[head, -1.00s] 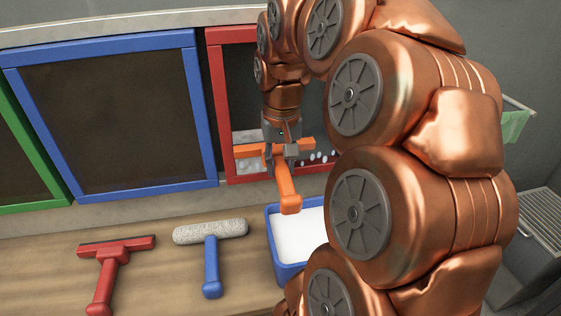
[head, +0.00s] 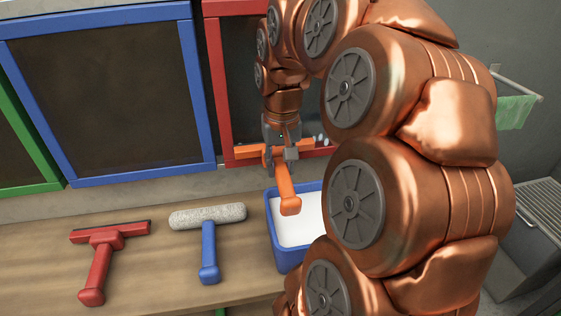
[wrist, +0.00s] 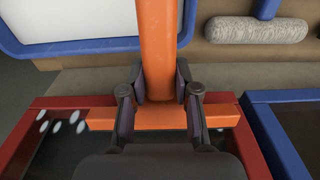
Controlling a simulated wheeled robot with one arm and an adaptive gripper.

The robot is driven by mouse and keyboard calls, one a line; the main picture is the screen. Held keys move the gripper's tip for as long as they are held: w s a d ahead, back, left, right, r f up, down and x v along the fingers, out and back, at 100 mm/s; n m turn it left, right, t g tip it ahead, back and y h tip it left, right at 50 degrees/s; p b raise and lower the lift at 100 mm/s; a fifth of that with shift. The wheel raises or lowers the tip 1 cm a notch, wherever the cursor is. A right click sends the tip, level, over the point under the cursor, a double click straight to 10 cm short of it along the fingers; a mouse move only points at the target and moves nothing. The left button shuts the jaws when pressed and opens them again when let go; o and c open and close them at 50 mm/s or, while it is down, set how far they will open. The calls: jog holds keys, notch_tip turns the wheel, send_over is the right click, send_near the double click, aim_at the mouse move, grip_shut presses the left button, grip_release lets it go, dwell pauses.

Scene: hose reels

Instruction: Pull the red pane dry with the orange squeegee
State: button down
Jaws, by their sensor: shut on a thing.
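The orange squeegee (head: 287,187) is held in my gripper (head: 281,152), with its handle pointing down toward the front. In the wrist view my gripper (wrist: 160,95) has a finger on each side of the orange handle (wrist: 158,40), and the crossbar (wrist: 150,117) lies across the red-framed pane. The red pane (head: 233,95) stands behind, partly hidden by my arm. Its bottom rail (head: 243,160) is level with the crossbar. Some white foam spots (wrist: 70,117) show at one side of the pane in the wrist view.
A blue tub (head: 277,240) with white contents stands on the wooden bench (head: 150,270) below the pane. A red squeegee (head: 100,255) and a blue-handled fleecy washer (head: 208,240) lie to its left. A blue-framed pane (head: 110,95) adjoins on the left. A green cloth (head: 514,112) hangs on a rail at right.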

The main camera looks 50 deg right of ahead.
aim_at(289, 190)
jog(key=shift+f, duration=0.4)
jog(key=shift+s+a+b, duration=0.6)
jog(key=shift+s+a, duration=0.5)
jog(key=shift+s, duration=0.3)
jog(key=shift+s+a+b, duration=0.6)
jog(key=shift+s+a, duration=0.45)
jog(key=shift+s, duration=0.35)
jog(key=shift+s, duration=0.1)
